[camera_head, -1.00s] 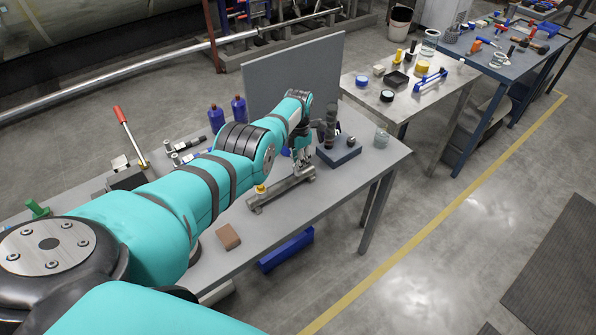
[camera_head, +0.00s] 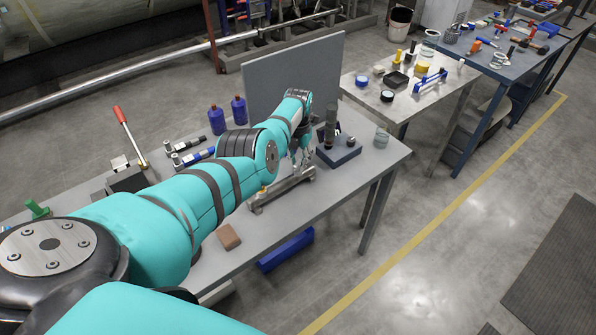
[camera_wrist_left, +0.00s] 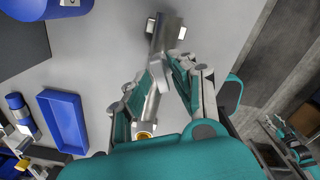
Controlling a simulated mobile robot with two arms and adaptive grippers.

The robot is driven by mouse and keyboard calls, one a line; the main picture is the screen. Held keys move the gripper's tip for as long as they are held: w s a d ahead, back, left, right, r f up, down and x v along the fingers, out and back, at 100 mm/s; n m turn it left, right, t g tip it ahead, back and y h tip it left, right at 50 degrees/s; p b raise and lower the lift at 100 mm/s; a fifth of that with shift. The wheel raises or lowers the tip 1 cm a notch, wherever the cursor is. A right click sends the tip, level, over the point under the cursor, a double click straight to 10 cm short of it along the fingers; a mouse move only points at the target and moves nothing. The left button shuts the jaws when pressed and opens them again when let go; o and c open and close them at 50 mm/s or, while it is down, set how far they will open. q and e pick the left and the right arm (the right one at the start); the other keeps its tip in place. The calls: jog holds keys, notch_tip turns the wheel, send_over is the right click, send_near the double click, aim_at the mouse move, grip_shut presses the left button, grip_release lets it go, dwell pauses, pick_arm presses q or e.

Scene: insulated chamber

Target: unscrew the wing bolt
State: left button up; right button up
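A grey metal fixture bar (camera_head: 283,192) lies on the grey workbench (camera_head: 330,195). It also shows in the left wrist view (camera_wrist_left: 166,38), with a brass-coloured round part at its near end (camera_wrist_left: 143,133). A thin silver wing-like piece (camera_wrist_left: 157,76), likely the wing bolt, stands on the bar between my fingers. My left gripper (camera_wrist_left: 150,76) is open over the bar, with a finger on each side of the piece. I cannot tell whether either finger touches it. In the head view my left gripper (camera_head: 299,158) is partly hidden by its wrist. My right gripper is not in view.
A blue block with a dark upright cylinder (camera_head: 331,125) stands just right of my left gripper. A glass jar (camera_head: 381,137) is at the bench's right end. An upright grey panel (camera_head: 293,78) is behind. A brown block (camera_head: 228,237) lies near the front edge.

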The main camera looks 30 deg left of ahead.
aim_at(298, 162)
pick_arm(q)
jog(key=shift+r, duration=0.1)
notch_tip(298, 162, up, 5)
jog(key=p, duration=0.4)
jog(key=shift+s, duration=0.1)
jog(key=shift+f, duration=0.2)
